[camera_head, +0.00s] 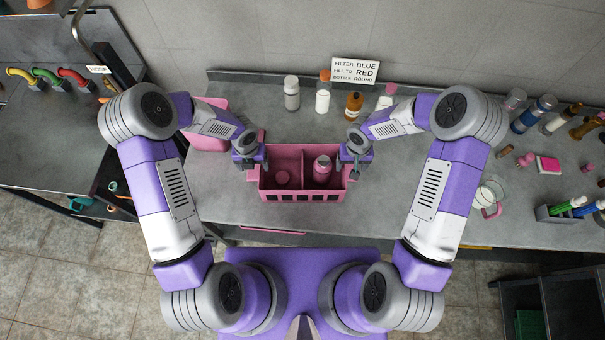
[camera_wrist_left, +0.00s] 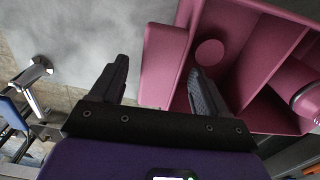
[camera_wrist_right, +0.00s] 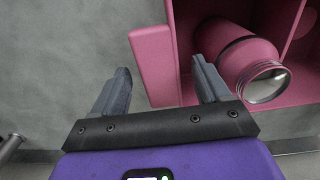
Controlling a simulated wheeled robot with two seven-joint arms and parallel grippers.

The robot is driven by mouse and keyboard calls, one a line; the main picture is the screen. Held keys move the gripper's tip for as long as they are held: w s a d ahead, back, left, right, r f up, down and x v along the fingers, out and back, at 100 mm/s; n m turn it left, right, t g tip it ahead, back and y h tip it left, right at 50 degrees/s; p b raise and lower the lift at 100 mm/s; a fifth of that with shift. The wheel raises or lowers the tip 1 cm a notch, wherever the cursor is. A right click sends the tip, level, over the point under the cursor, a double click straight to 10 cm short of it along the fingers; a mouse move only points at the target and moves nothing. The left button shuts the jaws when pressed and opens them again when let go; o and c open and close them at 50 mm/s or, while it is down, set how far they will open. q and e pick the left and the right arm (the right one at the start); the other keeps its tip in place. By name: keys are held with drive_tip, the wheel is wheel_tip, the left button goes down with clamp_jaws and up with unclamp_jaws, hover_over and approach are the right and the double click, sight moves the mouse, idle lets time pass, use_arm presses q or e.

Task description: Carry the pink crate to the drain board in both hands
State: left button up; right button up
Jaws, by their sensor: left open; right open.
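The pink crate (camera_head: 303,195) stands on the grey counter in front of me, with two compartments. A pink bottle (camera_head: 322,168) with a metal rim stands in its right compartment, and a low round pink thing (camera_head: 282,177) is in the left one. My left gripper (camera_head: 252,166) is open at the crate's left end; in the left wrist view its fingers (camera_wrist_left: 160,66) lie either side of the pink handle. My right gripper (camera_head: 355,166) is open at the right end, its fingers (camera_wrist_right: 160,66) likewise either side of the handle. I cannot tell which surface is the drain board.
Several bottles (camera_head: 322,101) stand along the back of the counter near a sign (camera_head: 355,70). A pink bin (camera_head: 208,135) is behind my left arm. A dark bench (camera_head: 50,140) with coloured pipes is at left.

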use_arm(q)
drive_tip(key=shift+f, duration=0.95)
use_arm(e)
drive_tip(key=shift+f, duration=0.95)
use_arm(q)
clamp_jaws()
use_arm(e)
clamp_jaws()
